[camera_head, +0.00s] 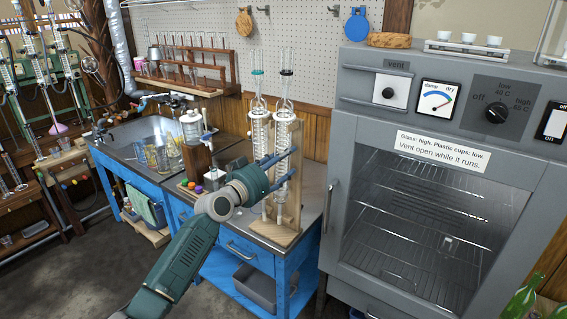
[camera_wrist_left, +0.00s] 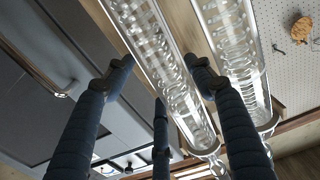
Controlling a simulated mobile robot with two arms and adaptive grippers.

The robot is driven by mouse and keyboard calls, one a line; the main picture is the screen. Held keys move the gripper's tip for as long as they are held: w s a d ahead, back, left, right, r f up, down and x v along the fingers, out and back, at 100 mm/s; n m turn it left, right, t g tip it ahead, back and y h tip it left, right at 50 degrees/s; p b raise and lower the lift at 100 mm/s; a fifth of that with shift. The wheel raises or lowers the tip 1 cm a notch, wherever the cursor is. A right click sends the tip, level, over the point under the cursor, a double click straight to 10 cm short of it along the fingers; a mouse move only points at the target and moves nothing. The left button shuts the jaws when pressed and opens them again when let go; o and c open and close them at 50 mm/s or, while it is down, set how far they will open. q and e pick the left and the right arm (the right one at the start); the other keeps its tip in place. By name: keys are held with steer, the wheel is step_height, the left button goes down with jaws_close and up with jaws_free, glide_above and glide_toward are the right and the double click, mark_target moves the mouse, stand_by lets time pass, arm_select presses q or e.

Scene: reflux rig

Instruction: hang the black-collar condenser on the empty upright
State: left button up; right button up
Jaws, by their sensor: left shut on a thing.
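The black-collar condenser (camera_head: 286,88) is a tall clear glass coil tube standing upright against a wooden stand (camera_head: 297,150) on the bench. A similar teal-collar condenser (camera_head: 258,90) stands just left of it. My left gripper (camera_head: 283,165) reaches in from the left, its blue fingers around the black-collar condenser's lower body. In the left wrist view, my left gripper (camera_wrist_left: 158,78) has its dark fingers on either side of this glass tube (camera_wrist_left: 165,75); the other condenser (camera_wrist_left: 235,50) is beside it. The collars are outside that view. My right gripper is not visible. I cannot tell which upright is empty.
At far left, racks (camera_head: 30,70) hold several upright glass pieces. A sink (camera_head: 140,135) with glassware and a tube rack (camera_head: 190,65) lie behind and left. A grey drying oven (camera_head: 340,130) stands close on the right. Floor at lower left is clear.

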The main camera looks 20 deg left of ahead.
arm_select(q)
steer(key=shift+a+r, duration=0.35)
steer(key=shift+r, duration=0.15)
steer(key=shift+s+a, duration=0.1)
steer(key=shift+s, duration=0.1)
steer(key=shift+s+a+p, duration=0.15)
steer(key=shift+s+p, duration=0.35)
steer(key=shift+s, duration=0.2)
jaws_close()
steer(key=p+v, duration=0.2)
steer(key=v, duration=0.6)
steer(key=shift+f, duration=0.25)
